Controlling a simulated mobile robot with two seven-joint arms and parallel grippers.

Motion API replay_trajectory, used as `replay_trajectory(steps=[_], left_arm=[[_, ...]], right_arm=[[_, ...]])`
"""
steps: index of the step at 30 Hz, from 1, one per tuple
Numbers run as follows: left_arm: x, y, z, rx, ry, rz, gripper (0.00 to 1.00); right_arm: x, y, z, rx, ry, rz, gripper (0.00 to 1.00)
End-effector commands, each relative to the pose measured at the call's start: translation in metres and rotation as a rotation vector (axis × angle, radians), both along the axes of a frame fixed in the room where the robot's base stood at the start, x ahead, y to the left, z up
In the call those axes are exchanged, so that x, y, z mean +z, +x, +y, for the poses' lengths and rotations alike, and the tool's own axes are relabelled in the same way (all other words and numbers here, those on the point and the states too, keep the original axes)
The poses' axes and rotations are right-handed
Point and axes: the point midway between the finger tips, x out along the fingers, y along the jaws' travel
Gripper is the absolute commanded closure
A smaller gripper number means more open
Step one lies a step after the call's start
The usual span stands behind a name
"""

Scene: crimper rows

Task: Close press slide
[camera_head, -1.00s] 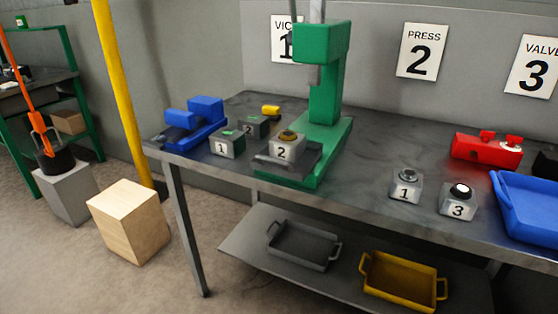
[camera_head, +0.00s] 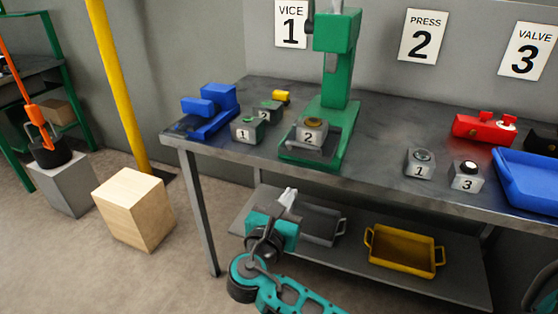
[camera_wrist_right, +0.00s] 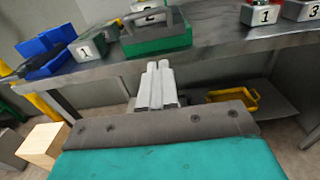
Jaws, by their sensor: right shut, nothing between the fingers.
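The green press (camera_head: 338,75) stands on the grey workbench. Its dark grey slide (camera_head: 312,154) with a raised handle is at the front of the press base, near the bench's front edge. A grey block marked 2 (camera_head: 311,131) with a yellow-ringed top sits on the slide. My right gripper (camera_head: 289,195) is in front of the bench and below the slide, apart from it, with its pale fingers together and empty. In the right wrist view the fingers (camera_wrist_right: 157,84) point toward the green press base (camera_wrist_right: 158,42). My left gripper is not in view.
A blue vice (camera_head: 208,108) and blocks marked 1 (camera_head: 246,130) and 2 stand left of the press. Blocks marked 1 (camera_head: 420,164) and 3 (camera_head: 466,176), a red valve (camera_head: 485,128) and a blue tray (camera_head: 530,182) are right. The lower shelf holds a yellow tray (camera_head: 405,250).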

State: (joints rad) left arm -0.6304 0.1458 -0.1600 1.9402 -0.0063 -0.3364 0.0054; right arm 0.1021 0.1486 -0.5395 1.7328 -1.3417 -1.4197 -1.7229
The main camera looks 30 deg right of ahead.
Motion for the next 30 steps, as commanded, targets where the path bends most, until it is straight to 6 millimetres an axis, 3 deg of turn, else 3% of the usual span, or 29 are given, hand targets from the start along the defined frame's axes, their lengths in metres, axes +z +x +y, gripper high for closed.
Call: replay_trajectory(steps=[7, 21, 30], left_arm=[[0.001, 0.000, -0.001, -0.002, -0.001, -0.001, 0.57], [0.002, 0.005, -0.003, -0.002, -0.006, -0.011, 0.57], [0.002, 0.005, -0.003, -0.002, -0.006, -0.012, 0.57]], right_arm=[[0.007, 0.013, -0.017, -0.016, -0.039, 0.005, 1.00], [0.006, 0.075, -0.089, -0.014, -0.034, 0.005, 1.00], [0.006, 0.090, -0.107, -0.011, -0.030, 0.004, 1.00]])
